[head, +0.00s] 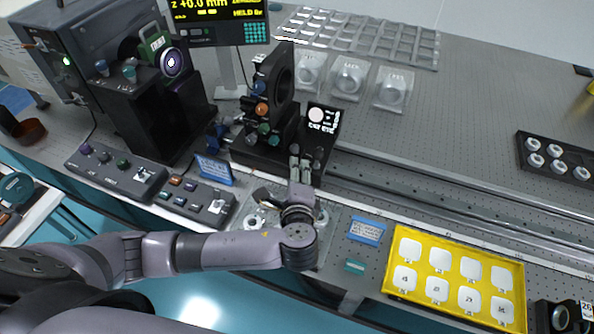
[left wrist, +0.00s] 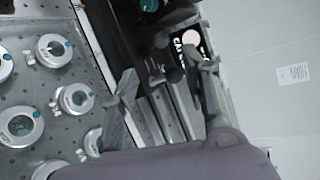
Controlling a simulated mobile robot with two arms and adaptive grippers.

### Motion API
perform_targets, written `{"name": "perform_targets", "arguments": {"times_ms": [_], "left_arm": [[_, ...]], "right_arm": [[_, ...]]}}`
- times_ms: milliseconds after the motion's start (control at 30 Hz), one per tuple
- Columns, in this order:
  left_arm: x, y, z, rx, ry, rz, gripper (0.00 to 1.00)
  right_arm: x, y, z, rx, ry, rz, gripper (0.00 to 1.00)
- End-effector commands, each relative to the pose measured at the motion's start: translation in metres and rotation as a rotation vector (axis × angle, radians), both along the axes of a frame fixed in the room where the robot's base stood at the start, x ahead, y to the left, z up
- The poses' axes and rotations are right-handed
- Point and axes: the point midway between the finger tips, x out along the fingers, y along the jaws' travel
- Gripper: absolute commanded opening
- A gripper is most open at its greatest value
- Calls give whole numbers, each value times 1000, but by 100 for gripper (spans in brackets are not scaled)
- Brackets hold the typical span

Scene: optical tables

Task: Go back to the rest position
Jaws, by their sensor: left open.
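My left arm reaches in from the left in the head view. Its gripper (head: 305,160) is over the front of the optical table, just before the black optical mount (head: 277,85) with coloured knobs. In the left wrist view the gripper (left wrist: 165,78) has its two grey fingers spread apart, with nothing between them. Behind the fingers are the dark rails (left wrist: 165,110) and a black sign with a white disc (left wrist: 190,38). I cannot tell how high the fingers are above the table. My right gripper is not in view.
A yellow tray (head: 388,277) with white pads is at the front right. Control boxes (head: 115,172) and a display (head: 215,15) stand to the left. Round metal devices (left wrist: 22,125) lie left of the fingers in the wrist view. A black rack (head: 556,158) is at far right.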

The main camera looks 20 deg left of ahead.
Motion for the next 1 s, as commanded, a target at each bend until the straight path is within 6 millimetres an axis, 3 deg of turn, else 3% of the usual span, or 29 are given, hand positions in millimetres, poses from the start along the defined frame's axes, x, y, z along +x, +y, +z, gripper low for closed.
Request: {"name": "perform_targets", "arguments": {"times_ms": [233,367,467,633,800,1000], "left_arm": [[0,0,0,-4,2,1,42],[-13,-6,-9,-94,45,28,42],[-37,-13,-24,-272,126,96,42],[-97,-17,-49,-671,293,313,42],[-149,-3,-61,-962,388,544,42],[-193,16,-67,-1149,425,748,42]], "right_arm": [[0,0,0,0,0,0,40],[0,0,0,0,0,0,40],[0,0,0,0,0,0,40],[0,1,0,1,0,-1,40],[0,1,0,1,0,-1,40],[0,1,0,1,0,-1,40]]}}
